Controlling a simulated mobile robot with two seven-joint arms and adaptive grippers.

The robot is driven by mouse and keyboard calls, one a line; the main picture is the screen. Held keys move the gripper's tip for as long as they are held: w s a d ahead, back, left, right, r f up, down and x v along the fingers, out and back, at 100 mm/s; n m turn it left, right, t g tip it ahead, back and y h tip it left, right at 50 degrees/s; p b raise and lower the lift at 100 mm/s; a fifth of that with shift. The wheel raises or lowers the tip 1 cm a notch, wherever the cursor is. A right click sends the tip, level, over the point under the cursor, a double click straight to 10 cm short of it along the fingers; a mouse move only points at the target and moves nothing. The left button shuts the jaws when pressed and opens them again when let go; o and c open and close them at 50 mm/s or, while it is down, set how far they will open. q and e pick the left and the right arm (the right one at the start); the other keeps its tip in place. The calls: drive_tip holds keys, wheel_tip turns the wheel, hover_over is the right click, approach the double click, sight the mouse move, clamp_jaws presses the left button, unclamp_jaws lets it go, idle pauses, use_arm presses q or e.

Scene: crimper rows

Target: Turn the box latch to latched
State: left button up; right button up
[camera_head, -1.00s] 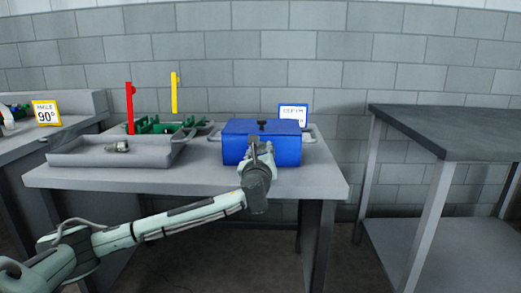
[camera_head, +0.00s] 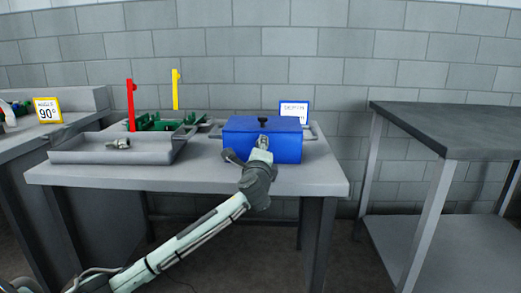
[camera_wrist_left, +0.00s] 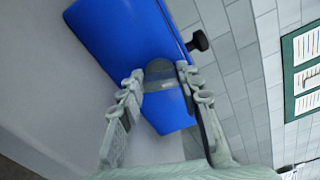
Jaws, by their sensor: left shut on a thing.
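The blue box (camera_head: 238,145) stands closed on the grey table, with a black knob (camera_head: 263,121) on its lid; the knob also shows in the left wrist view (camera_wrist_left: 198,41). My left gripper (camera_head: 263,143) is at the front face of the box. In the left wrist view the box (camera_wrist_left: 115,32) lies just beyond the fingers. The grey, rounded latch (camera_wrist_left: 160,72) is between the two fingertips, and my left gripper (camera_wrist_left: 160,80) is shut on it. The gripper hides the latch in the head view, and I cannot read its exact angle. My right gripper is out of view.
A grey tray (camera_head: 85,155) with a small metal part (camera_head: 119,143) sits left of the box. Green fixtures with a red post (camera_head: 131,105) and a yellow post (camera_head: 175,88) stand behind it. A sign (camera_head: 293,110) stands behind the box. The table front right is clear.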

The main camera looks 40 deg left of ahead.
use_arm(q)
drive_tip(key=shift+f+n, duration=0.1)
drive_tip(key=shift+n, duration=1.7)
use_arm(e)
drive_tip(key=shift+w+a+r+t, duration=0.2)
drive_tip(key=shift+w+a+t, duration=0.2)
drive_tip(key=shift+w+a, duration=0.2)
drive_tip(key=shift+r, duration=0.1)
use_arm(q)
drive_tip(key=o, duration=1.2)
drive_tip(key=shift+c, duration=0.2)
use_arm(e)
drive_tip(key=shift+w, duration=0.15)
use_arm(q)
drive_tip(key=v, duration=1.2)
